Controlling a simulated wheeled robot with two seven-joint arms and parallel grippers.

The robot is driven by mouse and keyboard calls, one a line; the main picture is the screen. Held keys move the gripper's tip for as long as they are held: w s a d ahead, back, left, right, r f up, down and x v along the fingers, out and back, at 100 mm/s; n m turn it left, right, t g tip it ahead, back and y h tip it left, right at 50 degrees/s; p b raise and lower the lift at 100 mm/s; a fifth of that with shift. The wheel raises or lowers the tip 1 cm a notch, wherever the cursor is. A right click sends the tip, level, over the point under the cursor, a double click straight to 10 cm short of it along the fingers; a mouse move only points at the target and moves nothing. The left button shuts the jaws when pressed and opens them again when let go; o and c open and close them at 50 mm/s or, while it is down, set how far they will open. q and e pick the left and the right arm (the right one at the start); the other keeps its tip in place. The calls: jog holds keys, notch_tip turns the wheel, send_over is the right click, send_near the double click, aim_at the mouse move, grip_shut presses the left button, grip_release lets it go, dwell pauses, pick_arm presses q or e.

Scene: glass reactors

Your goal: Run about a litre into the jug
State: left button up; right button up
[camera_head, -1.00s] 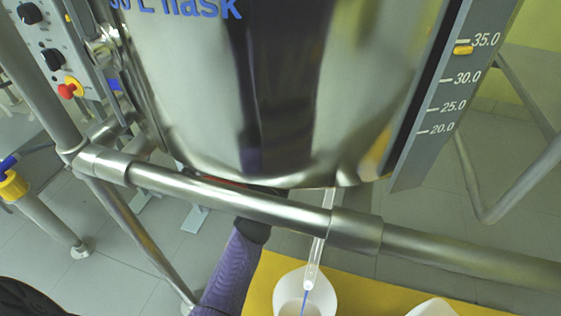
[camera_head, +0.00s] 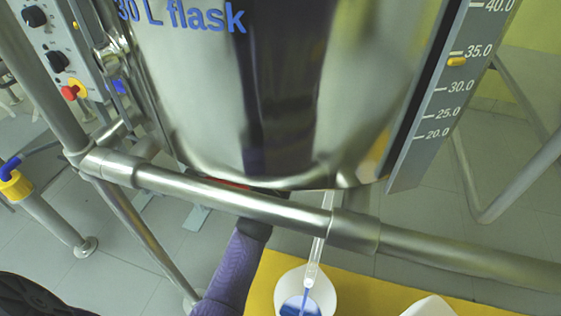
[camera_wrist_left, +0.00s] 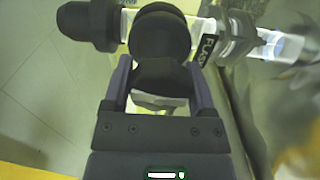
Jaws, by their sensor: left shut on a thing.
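The jug (camera_head: 329,288) is white and stands below the outlet tube (camera_head: 314,258). Blue liquid (camera_head: 300,308) runs from the tube and covers part of the jug's inside that shows; its level cannot be read. The shiny 30 L flask (camera_head: 240,100) hangs above, behind a steel rail. My left gripper (camera_wrist_left: 160,82) is shut on the dark valve handle (camera_wrist_left: 163,75) beside a glass pipe labelled FLASK (camera_wrist_left: 207,52). In the head view the purple left arm reaches up under the flask, where the rail and flask hide its fingertips. My right gripper is not in view.
A scale (camera_head: 440,100) at the right has a yellow marker (camera_head: 457,61) a little below 35.0. The steel rail (camera_head: 240,203) crosses in front. The jug is on a yellow surface (camera_head: 375,295), with another white object (camera_head: 430,307) at its right. A control panel (camera_head: 58,45) is at upper left.

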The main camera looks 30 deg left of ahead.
pick_arm(q)
jog(key=n, duration=0.3)
jog(key=shift+n+p, duration=0.3)
jog(key=shift+p, duration=0.05)
jog(key=shift+f+n, duration=0.1)
jog(key=shift+n, duration=1.3)
jog(key=shift+p, duration=0.3)
jog(key=o, duration=1.2)
jog(key=shift+c, duration=0.2)
